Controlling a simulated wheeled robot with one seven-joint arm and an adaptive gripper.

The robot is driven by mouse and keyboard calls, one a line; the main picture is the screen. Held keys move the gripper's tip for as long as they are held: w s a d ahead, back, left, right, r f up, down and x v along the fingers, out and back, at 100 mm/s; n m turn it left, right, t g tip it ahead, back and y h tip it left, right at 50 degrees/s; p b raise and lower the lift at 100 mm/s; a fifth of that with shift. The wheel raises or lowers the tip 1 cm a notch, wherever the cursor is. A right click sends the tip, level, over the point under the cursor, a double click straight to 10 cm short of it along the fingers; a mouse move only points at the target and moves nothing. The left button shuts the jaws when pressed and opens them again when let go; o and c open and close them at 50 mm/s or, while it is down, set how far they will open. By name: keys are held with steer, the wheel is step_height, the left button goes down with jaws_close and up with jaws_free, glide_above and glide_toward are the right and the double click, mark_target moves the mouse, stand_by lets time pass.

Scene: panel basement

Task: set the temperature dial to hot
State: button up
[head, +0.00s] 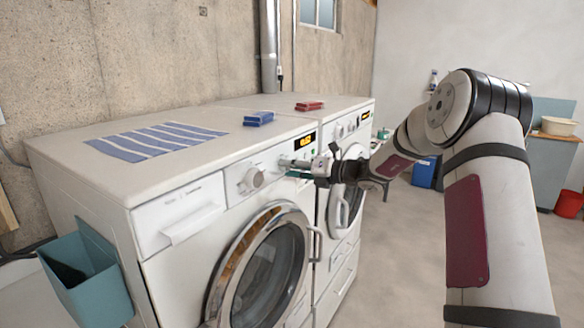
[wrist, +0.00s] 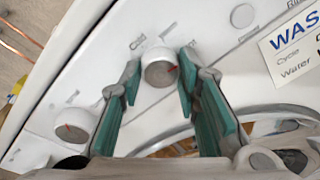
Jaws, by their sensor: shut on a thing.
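The temperature dial (wrist: 160,67) is a round white knob with a red mark on its right side. Small print sits above it; "Cold" is readable at its upper left, the other marks are too small to read surely. My gripper (wrist: 157,80) has its teal pads on both sides of this dial, shut on it. In the head view my gripper (head: 300,168) is at the front panel of the left white machine (head: 150,185), below its lit display (head: 306,140). The dial itself is hidden there by the fingers.
Another red-marked knob (wrist: 75,125) and a plain round button (wrist: 242,15) flank the dial. A larger knob (head: 252,179) and a round glass door (head: 268,265) are on the machine. A striped cloth (head: 155,140), blue block (head: 258,119) and red block (head: 309,106) lie on top.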

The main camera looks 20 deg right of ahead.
steer(key=shift+m, duration=0.3)
steer(key=o, duration=1.2)
steer(key=shift+s+d, duration=0.1)
steer(key=v, duration=1.1)
steer(key=shift+s+d+r, duration=0.1)
steer(key=shift+s+d, duration=0.1)
steer(key=shift+s, duration=0.1)
